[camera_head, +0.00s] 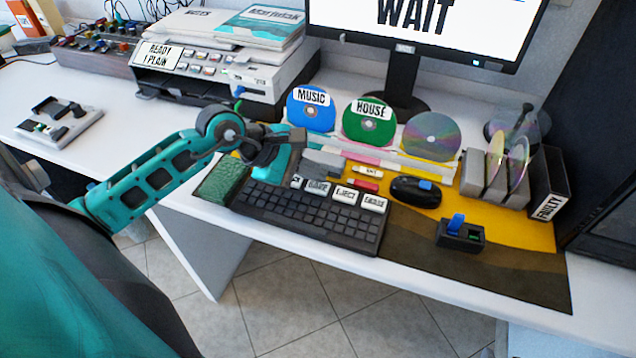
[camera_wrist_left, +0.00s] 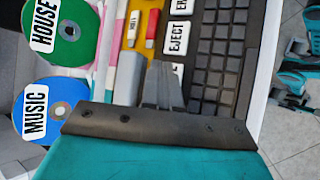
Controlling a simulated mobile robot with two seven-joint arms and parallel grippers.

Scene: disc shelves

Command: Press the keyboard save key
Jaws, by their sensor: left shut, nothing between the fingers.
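The black keyboard (camera_head: 310,222) lies near the front edge of the desk, with a row of labelled white keys along its back. The eject key (camera_head: 346,194) and the erase key (camera_head: 374,202) show clearly. The leftmost white key (camera_head: 296,181) is partly covered and I cannot read its full label. My left gripper (camera_head: 324,164) is shut and empty, close to the left end of this row. In the left wrist view, the shut fingers (camera_wrist_left: 161,82) overlap the row below the eject key (camera_wrist_left: 178,38) and hide keys there. I cannot tell whether they touch.
A black mouse (camera_head: 416,191) and a small box with a blue switch (camera_head: 460,232) stand right of the keyboard. A green block (camera_head: 216,182) is at its left. Music (camera_head: 311,110) and house (camera_head: 369,122) discs stand behind. The monitor (camera_head: 425,30) reads WAIT.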

